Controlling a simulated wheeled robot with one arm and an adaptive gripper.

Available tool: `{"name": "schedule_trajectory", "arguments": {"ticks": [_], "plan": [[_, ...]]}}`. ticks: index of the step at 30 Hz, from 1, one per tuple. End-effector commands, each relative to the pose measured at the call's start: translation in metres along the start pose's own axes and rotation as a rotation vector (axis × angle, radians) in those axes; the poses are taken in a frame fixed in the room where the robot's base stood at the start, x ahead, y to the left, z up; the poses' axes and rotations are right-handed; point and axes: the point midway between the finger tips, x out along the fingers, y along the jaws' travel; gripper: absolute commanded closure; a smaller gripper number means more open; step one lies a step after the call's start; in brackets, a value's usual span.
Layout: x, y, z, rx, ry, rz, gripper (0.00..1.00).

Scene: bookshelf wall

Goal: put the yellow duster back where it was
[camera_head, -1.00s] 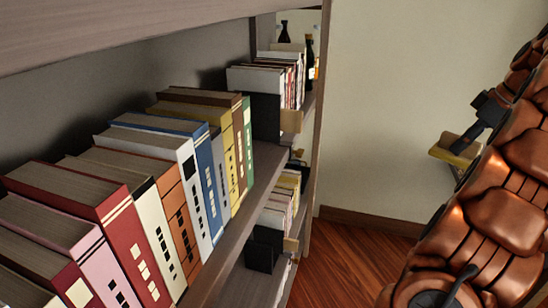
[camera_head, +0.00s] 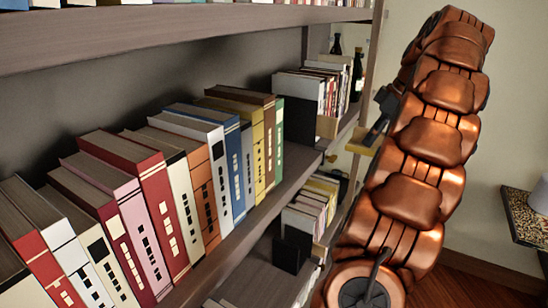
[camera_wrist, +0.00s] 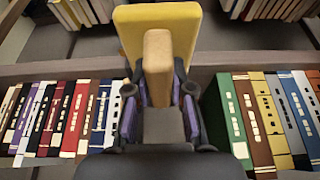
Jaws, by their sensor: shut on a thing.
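The yellow duster (camera_wrist: 128,32) has a broad yellow pad and a tan handle (camera_wrist: 158,52). My gripper (camera_wrist: 158,90) is shut on the handle, with the pad beyond the fingertips, in front of the shelf's book rows. In the head view the duster (camera_head: 361,141) shows small beside the shelf's far end, with my gripper (camera_head: 379,122) above it. It appears held in the air, clear of the shelf boards. The shelf part straight behind my gripper is hidden in the wrist view.
A long row of books (camera_head: 205,165) fills the middle shelf, ending in a green book (camera_head: 278,135). Dark bottles (camera_head: 357,72) stand at the far end. A small table (camera_head: 528,235) is at right.

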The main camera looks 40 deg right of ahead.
Motion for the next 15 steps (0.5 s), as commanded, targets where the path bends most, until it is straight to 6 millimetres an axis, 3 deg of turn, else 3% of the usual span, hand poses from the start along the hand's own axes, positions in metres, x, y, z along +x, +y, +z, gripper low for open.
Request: {"name": "schedule_trajectory", "arguments": {"ticks": [5, 15], "plan": [[0.006, 0.001, -0.010, 0.000, -0.001, 0.000, 1.00], [0.033, 0.000, -0.077, -0.004, -0.002, 0.001, 1.00]]}}
